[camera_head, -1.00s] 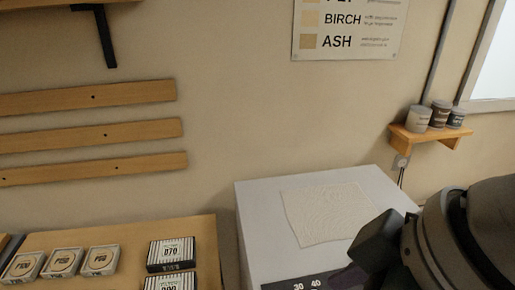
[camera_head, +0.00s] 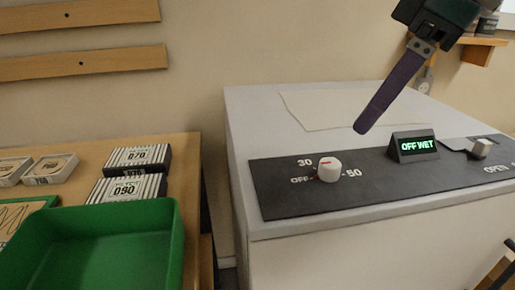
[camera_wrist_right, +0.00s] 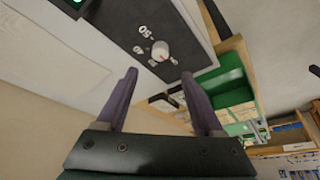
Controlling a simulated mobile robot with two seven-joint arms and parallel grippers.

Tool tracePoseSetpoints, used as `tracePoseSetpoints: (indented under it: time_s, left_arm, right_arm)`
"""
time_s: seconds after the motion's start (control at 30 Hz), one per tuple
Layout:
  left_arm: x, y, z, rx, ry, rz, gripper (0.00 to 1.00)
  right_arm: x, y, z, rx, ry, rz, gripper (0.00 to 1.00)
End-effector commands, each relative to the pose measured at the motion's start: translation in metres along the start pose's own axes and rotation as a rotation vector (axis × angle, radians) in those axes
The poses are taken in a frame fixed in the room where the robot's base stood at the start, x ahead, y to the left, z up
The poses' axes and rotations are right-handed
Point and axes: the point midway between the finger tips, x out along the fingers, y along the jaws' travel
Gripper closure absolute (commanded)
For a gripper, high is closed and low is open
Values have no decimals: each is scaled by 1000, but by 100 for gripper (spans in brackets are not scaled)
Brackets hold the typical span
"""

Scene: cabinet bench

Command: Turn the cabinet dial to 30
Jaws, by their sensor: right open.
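The cabinet dial (camera_head: 329,169) is a white round knob with red marks on the dark front panel. The labels OFF, 30 and 50 show around it; I cannot read its exact setting. It also shows in the right wrist view (camera_wrist_right: 160,50), beyond the fingers. My right gripper (camera_head: 362,128) has long purple fingers pointing down over the cabinet top, to the right of and above the dial, apart from it. In the right wrist view the gripper (camera_wrist_right: 158,74) is open with nothing between its fingers. My left gripper is not in view.
A pale sheet (camera_head: 335,112) lies on the cabinet top. A green tray (camera_head: 92,245) and striped boxes (camera_head: 128,188) sit on the left bench.

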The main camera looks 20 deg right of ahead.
Motion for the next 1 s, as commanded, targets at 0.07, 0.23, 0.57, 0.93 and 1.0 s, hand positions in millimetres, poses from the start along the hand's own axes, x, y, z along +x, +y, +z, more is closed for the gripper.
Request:
tracePoseSetpoints:
  time_s: [0.07, 0.23, 0.57, 0.93, 1.0]
  left_arm:
    - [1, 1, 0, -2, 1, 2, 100]
    - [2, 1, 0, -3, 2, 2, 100]
    - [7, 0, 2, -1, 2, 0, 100]
    - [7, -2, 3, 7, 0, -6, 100]
    - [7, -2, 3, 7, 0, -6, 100]
  right_arm:
    - [6, 0, 0, 4, 0, -2, 31]
    - [33, -1, 1, 3, -3, -5, 31]
    - [88, 0, 1, 2, -2, -2, 31]
    - [97, 0, 0, 0, -1, -1, 31]
    - [97, 0, 0, 0, -1, -1, 35]
